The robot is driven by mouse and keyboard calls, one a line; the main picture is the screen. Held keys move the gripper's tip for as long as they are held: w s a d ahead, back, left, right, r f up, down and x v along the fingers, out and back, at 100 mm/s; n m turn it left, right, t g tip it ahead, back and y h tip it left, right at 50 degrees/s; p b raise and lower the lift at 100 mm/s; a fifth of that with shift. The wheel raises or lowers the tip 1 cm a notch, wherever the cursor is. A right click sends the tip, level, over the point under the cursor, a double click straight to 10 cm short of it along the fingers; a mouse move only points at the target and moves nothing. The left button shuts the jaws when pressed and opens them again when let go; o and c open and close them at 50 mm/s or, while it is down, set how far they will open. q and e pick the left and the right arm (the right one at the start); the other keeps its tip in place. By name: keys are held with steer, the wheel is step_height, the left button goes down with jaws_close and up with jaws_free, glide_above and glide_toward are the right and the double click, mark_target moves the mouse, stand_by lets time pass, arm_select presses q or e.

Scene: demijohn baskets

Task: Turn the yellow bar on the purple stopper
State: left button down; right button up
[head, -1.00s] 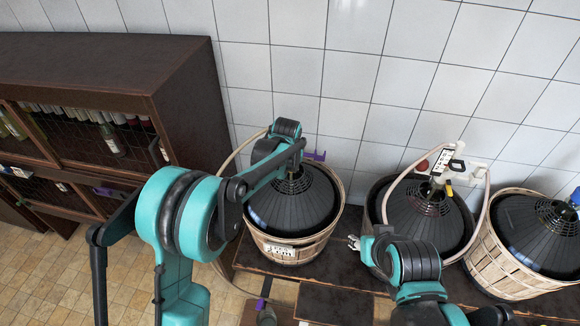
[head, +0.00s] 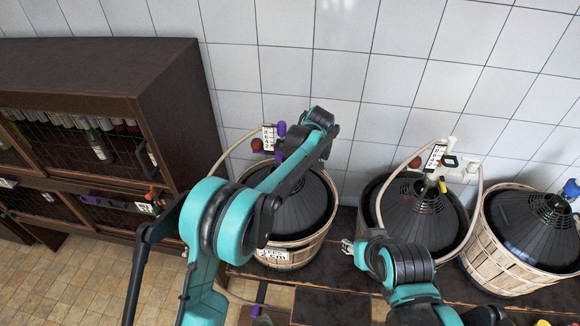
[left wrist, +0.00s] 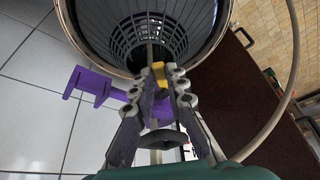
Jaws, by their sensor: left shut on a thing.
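The yellow bar (left wrist: 159,75) sits between the fingertips of my left gripper (left wrist: 159,84), which is shut on it. The purple stopper (left wrist: 120,93) shows beside and behind the fingers in the left wrist view, with a purple arm reaching out left. The dark ribbed top of the demijohn lies beyond. In the head view a purple part (head: 281,129) shows left of my left wrist; my own arm hides the yellow bar and fingers there. My right gripper (head: 348,246) is low, between the left and middle baskets; its fingers are too small to read.
The left demijohn basket (head: 285,255), middle demijohn (head: 420,212) and right basket (head: 510,245) stand in a row by the tiled wall. A hose (head: 225,150) curves by the left one. A label (head: 269,138) and red ball (head: 256,145) are near it. A dark cabinet (head: 170,85) stands left.

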arm_select(q)
steer(key=shift+w+d+n+y, duration=0.15)
steer(key=shift+w+d+n, duration=0.05)
steer(key=shift+n, duration=0.35)
steer(key=shift+w+d+n+y, duration=0.15)
steer(key=shift+w+n, duration=0.05)
steer(key=shift+n, duration=0.35)
steer(key=shift+g, duration=0.3)
steer(key=c, duration=1.5)
jaws_free()
steer(key=shift+c, duration=0.2)
steer(key=shift+r, duration=0.1)
steer(key=v, duration=1.1)
steer(key=shift+d+r, duration=0.2)
steer(key=shift+r, duration=0.15)
steer(key=shift+s, duration=0.1)
